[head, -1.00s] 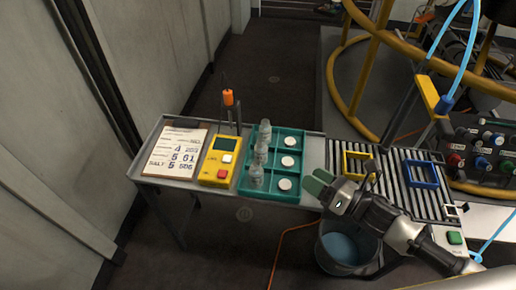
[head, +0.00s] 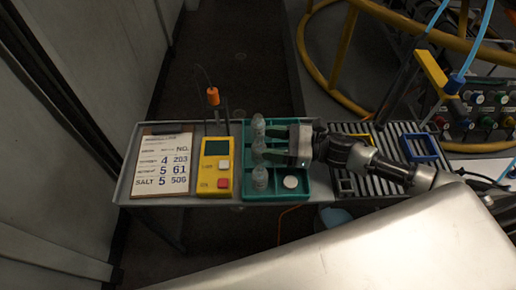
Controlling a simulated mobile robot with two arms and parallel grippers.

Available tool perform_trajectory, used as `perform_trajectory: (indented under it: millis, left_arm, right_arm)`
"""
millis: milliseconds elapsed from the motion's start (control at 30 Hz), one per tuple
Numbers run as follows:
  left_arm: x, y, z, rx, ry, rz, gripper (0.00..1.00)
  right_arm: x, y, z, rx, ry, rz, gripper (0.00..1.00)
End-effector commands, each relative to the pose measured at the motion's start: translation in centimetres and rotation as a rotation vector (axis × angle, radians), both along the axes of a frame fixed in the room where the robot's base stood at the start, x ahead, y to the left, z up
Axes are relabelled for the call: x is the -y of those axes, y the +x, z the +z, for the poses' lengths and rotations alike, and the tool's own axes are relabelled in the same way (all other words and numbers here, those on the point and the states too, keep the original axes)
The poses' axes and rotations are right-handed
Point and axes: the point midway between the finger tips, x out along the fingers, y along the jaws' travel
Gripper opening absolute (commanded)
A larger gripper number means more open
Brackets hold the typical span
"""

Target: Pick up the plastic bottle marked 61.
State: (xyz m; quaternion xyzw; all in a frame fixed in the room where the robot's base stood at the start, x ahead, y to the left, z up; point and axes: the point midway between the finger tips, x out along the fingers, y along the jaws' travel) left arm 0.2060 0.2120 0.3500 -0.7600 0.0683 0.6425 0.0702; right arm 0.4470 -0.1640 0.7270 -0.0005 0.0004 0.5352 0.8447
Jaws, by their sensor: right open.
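Three clear plastic bottles stand in the left column of a green tray (head: 248,199): a far one (head: 259,121), a middle one (head: 258,148) and a near one (head: 260,179). I cannot read any number on them, so I cannot tell which is marked 61. My right gripper (head: 272,144) comes in from the right over the tray. It is open, with its green-padded fingertips close to the middle bottle's right side. I cannot tell if they touch it. My left gripper is not in view.
A yellow meter (head: 215,166) with an orange probe (head: 213,96) and a clipboard (head: 162,167) listing "5 61" lie left of the tray. To the right is a slatted rack (head: 345,128) with a blue frame (head: 421,147). Yellow tubing (head: 345,70) stands behind.

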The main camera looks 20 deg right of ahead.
Motion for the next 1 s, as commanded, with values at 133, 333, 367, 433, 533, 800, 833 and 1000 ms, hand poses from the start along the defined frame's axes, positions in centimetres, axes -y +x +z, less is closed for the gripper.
perform_trajectory:
  millis: [133, 333, 367, 433, 533, 800, 833, 1000]
  left_arm:
    - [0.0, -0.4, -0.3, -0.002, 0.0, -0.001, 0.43]
    - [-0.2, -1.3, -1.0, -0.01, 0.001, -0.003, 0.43]
    - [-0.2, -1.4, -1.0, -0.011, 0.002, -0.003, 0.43]
    - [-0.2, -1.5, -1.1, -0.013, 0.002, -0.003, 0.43]
    - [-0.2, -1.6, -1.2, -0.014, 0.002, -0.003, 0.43]
    - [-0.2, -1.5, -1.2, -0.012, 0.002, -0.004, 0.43]
    - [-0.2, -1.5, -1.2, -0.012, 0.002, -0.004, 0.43]
    - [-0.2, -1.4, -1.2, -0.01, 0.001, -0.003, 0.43]
  right_arm:
    - [-1.8, 0.8, 0.2, 0.003, 0.003, 0.001, 0.61]
    - [-4.3, 2.0, 0.1, 0.001, 0.002, 0.0, 0.61]
    - [-4.5, 2.1, 0.1, 0.001, 0.002, 0.0, 0.61]
    - [-4.8, 2.2, 0.0, 0.0, 0.001, 0.0, 0.61]
    - [-4.8, 2.3, 0.0, -0.001, 0.0, 0.0, 0.61]
    - [-4.8, 2.2, 0.0, -0.001, 0.0, 0.0, 0.38]
    - [-4.8, 2.2, 0.0, -0.001, 0.0, 0.0, 0.33]
    - [-4.8, 2.2, 0.0, -0.001, 0.0, 0.0, 0.1]
